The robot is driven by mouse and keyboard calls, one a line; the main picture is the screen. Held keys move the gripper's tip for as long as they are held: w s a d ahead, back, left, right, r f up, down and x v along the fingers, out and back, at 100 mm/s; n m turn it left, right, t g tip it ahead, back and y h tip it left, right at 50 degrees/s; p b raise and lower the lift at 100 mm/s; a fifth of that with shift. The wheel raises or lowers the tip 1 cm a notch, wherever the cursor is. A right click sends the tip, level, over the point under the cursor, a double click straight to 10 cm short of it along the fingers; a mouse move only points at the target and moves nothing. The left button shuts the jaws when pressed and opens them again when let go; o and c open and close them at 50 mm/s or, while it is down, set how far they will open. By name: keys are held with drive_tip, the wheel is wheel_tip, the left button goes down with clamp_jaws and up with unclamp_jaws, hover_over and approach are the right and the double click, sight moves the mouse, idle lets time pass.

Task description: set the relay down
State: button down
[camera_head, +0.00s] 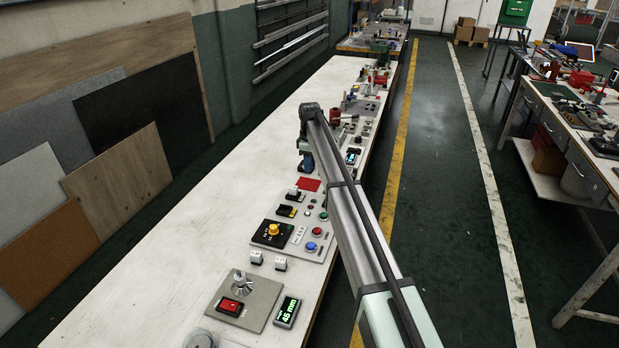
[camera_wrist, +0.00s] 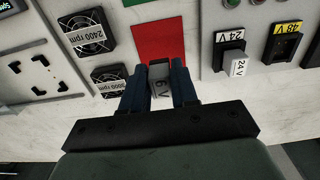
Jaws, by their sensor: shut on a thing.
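My gripper (camera_wrist: 161,84) has two dark blue fingers, shut on a small grey relay (camera_wrist: 160,88) with a dark top edge. Its label is upside down and reads "6 V" or part of a longer number. A flat red square (camera_wrist: 159,40) lies just beyond the relay and partly behind it in the wrist view. In the head view my gripper (camera_head: 306,161) hangs over the bench just behind the red square (camera_head: 308,184). The held relay cannot be made out there. Whether it touches the surface is unclear.
Right of the red square in the wrist view stand a 24 V socket (camera_wrist: 231,44) with a white 24 V relay (camera_wrist: 239,66) and a 48 V socket (camera_wrist: 284,46). Fans (camera_wrist: 87,36) stand left. The long white bench (camera_head: 180,250) is clear on its left side.

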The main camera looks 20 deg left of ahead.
sight(310, 184)
drive_tip(key=shift+f, duration=2.8)
drive_tip(key=shift+f, duration=0.15)
drive_tip(key=c, duration=0.9)
unclamp_jaws()
drive_tip(key=shift+o, duration=0.2)
wheel_tip(310, 184, up, 12)
drive_tip(key=shift+r, duration=0.15)
